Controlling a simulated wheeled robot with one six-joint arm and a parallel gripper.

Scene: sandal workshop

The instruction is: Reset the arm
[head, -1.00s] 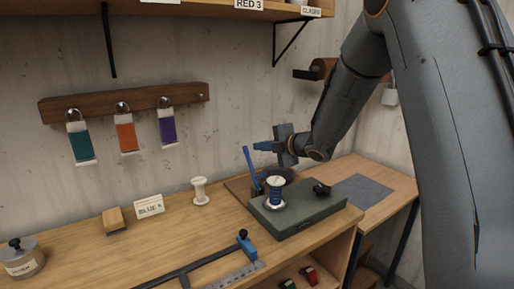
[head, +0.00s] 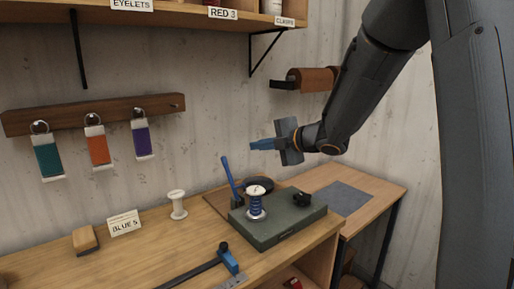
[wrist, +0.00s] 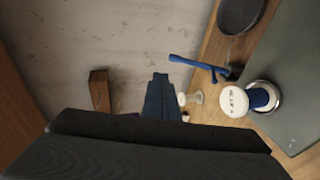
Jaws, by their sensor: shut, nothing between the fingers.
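My gripper (head: 258,145) is raised above the back of the workbench, left of my forearm, with its blue fingers pointing left. The fingers are together and hold nothing; they also show at the middle of the wrist view (wrist: 161,96). Below it, a spool with blue thread (head: 256,205) stands upright on a dark green block (head: 285,222). The spool's white labelled top shows in the wrist view (wrist: 233,101). My gripper is clear of the spool, the block and the wall.
A blue-handled tool (head: 230,180) stands beside the block. A white spool (head: 178,204), a card reading BLUE 5 (head: 124,223) and a wooden brush-like block (head: 85,239) are on the bench. Coloured straps hang from a wall rail (head: 95,113). A brown roll (head: 312,79) juts from the wall.

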